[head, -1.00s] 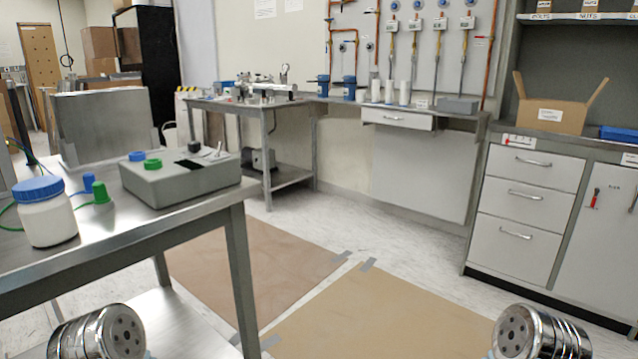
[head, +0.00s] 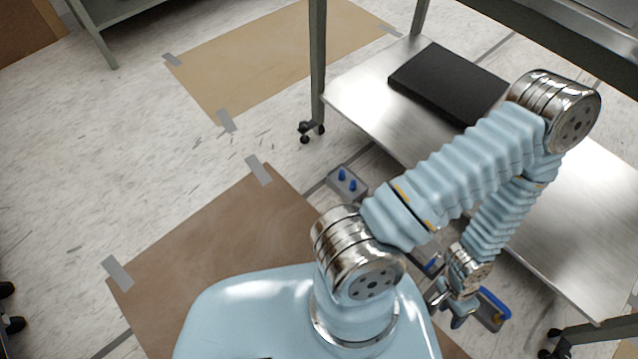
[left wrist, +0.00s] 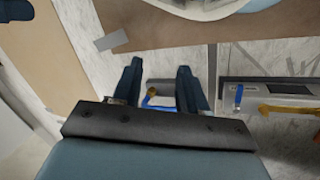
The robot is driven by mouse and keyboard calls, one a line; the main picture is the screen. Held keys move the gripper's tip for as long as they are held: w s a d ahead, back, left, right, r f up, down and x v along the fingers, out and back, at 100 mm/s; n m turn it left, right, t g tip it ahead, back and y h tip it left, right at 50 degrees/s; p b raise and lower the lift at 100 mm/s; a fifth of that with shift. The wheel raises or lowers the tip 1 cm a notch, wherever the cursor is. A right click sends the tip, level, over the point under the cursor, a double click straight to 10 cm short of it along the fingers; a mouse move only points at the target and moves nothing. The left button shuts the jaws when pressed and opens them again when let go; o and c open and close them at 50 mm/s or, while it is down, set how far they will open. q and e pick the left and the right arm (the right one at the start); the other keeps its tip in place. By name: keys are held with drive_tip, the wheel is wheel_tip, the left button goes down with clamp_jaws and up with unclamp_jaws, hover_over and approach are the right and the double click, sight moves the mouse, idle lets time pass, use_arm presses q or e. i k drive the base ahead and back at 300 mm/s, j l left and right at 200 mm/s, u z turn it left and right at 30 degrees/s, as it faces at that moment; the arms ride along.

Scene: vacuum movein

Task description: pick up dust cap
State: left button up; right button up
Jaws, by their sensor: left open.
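My left gripper (head: 447,307) is low beside the steel cart, partly hidden by its own wrist. In the left wrist view its two dark fingers (left wrist: 160,68) are apart with nothing clearly held. Between and beyond them is a small grey fixture (left wrist: 172,101) with a blue part and a brassy, rounded part (left wrist: 152,92). I cannot tell for sure whether either is the dust cap. A grey box with two blue knobs (head: 347,181) sits on the floor near a cart leg. My right gripper is out of view.
The cart's steel lower shelf (head: 365,105) carries a flat black slab (head: 447,82). A grey piece with blue and yellow parts (head: 492,309) is right of the gripper; a similar one shows in the wrist view (left wrist: 280,92). Brown floor sheets (head: 215,245) lie at left.

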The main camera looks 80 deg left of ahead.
sight(352, 185)
drive_tip(key=u, duration=2.4)
drive_tip(key=l+u, duration=0.7)
drive_tip(key=k+l+u, duration=0.15)
drive_tip(key=u, duration=0.2)
